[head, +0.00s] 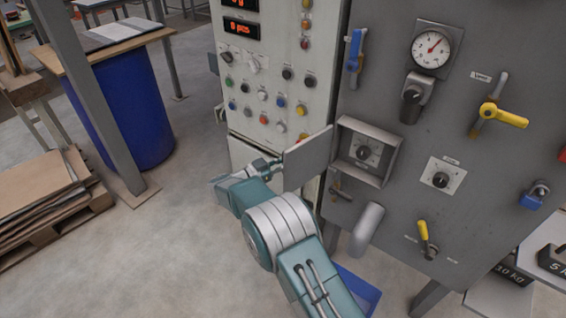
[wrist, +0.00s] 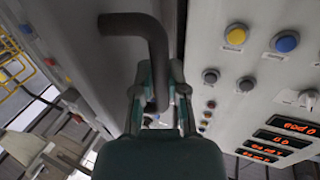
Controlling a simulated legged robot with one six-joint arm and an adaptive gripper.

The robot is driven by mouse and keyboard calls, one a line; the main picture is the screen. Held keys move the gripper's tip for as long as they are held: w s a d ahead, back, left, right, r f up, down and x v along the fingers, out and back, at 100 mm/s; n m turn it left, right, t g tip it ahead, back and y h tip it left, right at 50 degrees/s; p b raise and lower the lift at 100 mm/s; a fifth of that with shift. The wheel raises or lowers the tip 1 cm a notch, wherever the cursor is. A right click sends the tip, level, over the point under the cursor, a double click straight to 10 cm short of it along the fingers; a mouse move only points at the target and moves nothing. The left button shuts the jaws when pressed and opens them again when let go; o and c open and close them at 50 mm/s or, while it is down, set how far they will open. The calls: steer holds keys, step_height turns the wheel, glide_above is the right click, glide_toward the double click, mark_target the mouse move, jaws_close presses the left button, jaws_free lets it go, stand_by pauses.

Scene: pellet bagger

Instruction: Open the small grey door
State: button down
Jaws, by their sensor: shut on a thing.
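The small grey door (head: 308,158) stands swung open in the head view, to the left of a square recess (head: 385,165) with a dial (head: 364,152) inside. The door's right edge is by the recess's left side. My gripper (head: 274,168) is at the door's left end. In the wrist view, a dark bent handle (wrist: 155,50) on the door's grey face (wrist: 112,65) runs down between the fingers of my gripper (wrist: 160,105). My gripper is shut on this handle. In the head view the handle is mostly hidden.
A white panel (head: 265,105) with buttons and red displays is close behind the door. The grey cabinet (head: 385,215) carries a gauge, knobs, yellow levers and a grey cylinder (head: 367,228). A blue drum (head: 125,110) and pallet (head: 60,225) stand left; floor between is clear.

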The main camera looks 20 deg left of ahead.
steer(key=c, duration=0.6)
jaws_free()
steer(key=shift+r, duration=0.1)
steer(key=shift+c, duration=0.2)
steer(key=v, duration=1.2)
steer(key=shift+w+a, duration=0.1)
